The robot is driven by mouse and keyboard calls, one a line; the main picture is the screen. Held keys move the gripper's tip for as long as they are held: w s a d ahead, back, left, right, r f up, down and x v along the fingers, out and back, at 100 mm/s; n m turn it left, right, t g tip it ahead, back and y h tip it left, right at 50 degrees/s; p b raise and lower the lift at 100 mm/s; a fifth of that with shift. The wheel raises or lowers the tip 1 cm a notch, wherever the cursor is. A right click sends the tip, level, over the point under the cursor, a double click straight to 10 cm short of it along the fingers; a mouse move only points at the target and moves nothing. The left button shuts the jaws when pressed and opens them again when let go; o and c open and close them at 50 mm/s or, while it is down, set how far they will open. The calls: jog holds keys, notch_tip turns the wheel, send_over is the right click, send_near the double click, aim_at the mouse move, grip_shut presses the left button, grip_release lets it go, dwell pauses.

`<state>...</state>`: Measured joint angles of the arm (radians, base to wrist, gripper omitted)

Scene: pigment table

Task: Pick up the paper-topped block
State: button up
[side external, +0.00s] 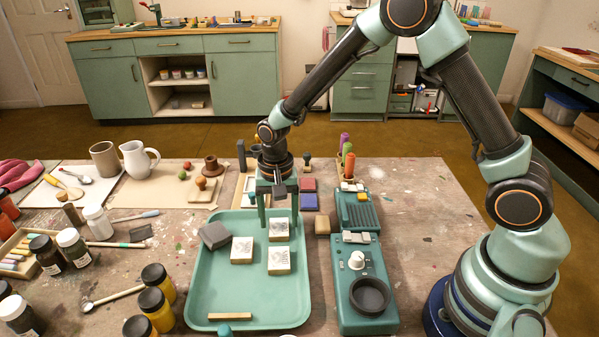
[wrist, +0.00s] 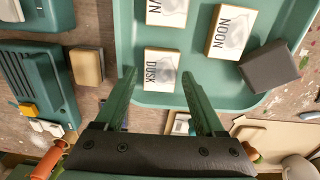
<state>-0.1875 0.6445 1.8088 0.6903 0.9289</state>
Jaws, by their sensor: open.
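Three pale blocks with paper tops lie in the teal tray (side external: 245,300). One reads DUSK (wrist: 162,70) in the wrist view, one reads NOON (wrist: 231,32), and one (wrist: 166,12) is cut by the top edge, its label only partly seen. In the side view they are the back block (side external: 279,229), the left block (side external: 242,250) and the front block (side external: 279,261). My gripper (side external: 278,219) is open and empty, pointing down over the tray's back part. In the wrist view its fingertips (wrist: 158,74) lie on either side of the DUSK block. Contact cannot be told.
A dark grey block (side external: 214,236) leans tilted at the tray's left, beside NOON. A wooden strip (side external: 230,316) lies at the front. A tan block (side external: 322,222) and a teal device with a dark bowl (side external: 369,294) stand right of the tray. Jars (side external: 158,281) crowd the left.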

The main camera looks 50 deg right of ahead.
jog(key=shift+f, duration=0.85)
jog(key=c, duration=1.1)
jog(key=shift+r, duration=0.1)
